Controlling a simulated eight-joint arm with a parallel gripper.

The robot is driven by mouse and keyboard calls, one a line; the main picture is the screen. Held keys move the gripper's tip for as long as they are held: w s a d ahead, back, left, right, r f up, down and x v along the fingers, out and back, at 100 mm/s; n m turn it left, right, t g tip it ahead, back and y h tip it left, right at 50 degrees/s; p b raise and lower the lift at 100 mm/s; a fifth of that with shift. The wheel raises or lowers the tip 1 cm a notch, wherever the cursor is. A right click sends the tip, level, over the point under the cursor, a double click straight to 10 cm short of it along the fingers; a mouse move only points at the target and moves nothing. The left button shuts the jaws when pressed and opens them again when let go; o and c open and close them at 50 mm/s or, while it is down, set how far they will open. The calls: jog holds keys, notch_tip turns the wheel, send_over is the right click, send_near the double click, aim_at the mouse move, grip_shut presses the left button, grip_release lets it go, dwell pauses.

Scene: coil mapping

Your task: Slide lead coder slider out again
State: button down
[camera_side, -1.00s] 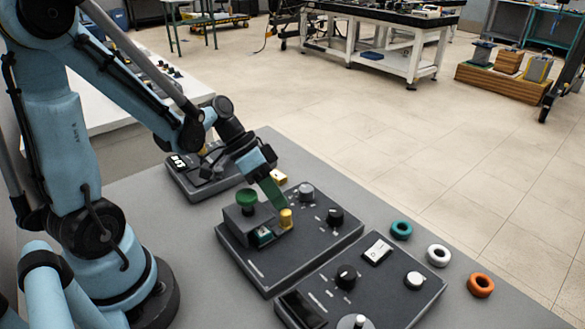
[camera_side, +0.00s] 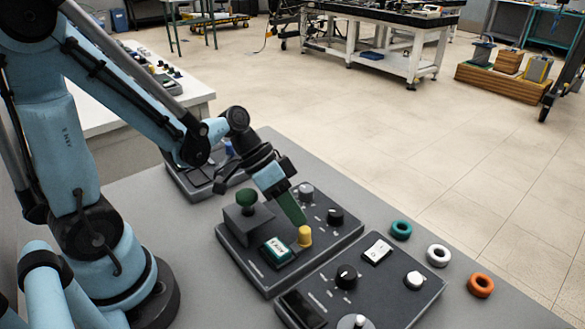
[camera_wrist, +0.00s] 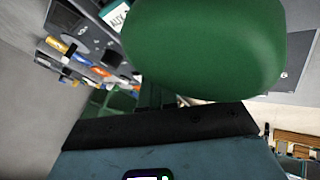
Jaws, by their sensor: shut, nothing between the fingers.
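The lead coder slider appears to be the part with a yellow post (camera_side: 304,237) and a teal-and-white label (camera_side: 278,250) on the middle dark panel (camera_side: 258,277). The label lies fully exposed in front of the dark housing (camera_side: 240,222). A green knob (camera_side: 247,197) stands on that housing. My gripper (camera_side: 302,224) is shut, its green fingers slanting down to the top of the yellow post, touching or very close to it. In the wrist view a large green rounded shape blocks the centre, and an AUX label (camera_wrist: 116,14) shows behind it. The post is not visible there.
A second dark panel (camera_side: 372,312) with knobs and a white rocker switch (camera_side: 377,251) lies to the right. Teal (camera_side: 401,230), white (camera_side: 438,255) and orange (camera_side: 480,285) rings lie along the table's right side. Black knobs stand close behind the yellow post.

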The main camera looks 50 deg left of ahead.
jog(key=a, duration=0.2)
jog(key=w+a, duration=0.1)
jog(key=a, duration=0.1)
jog(key=v, duration=0.9)
jog(key=shift+s+r, duration=0.2)
jog(key=shift+r, duration=0.15)
jog(key=d+n+y, duration=0.1)
jog(key=y, duration=0.1)
jog(key=d+f+n+t+y, duration=0.1)
jog(key=y, duration=0.1)
jog(key=shift+s+f+n, duration=0.15)
jog(key=shift+s+n, duration=0.15)
jog(key=shift+s, duration=0.1)
jog(key=shift+d+n+t+y, duration=0.3)
jog(key=shift+n+t+y, duration=0.2)
jog(key=shift+t+y, duration=0.25)
jog(key=shift+w+d+r+n+t+y, duration=0.25)
jog(key=shift+d+r+n+t+y, duration=0.15)
jog(key=shift+r+t+y, duration=0.35)
jog(key=shift+f, duration=0.2)
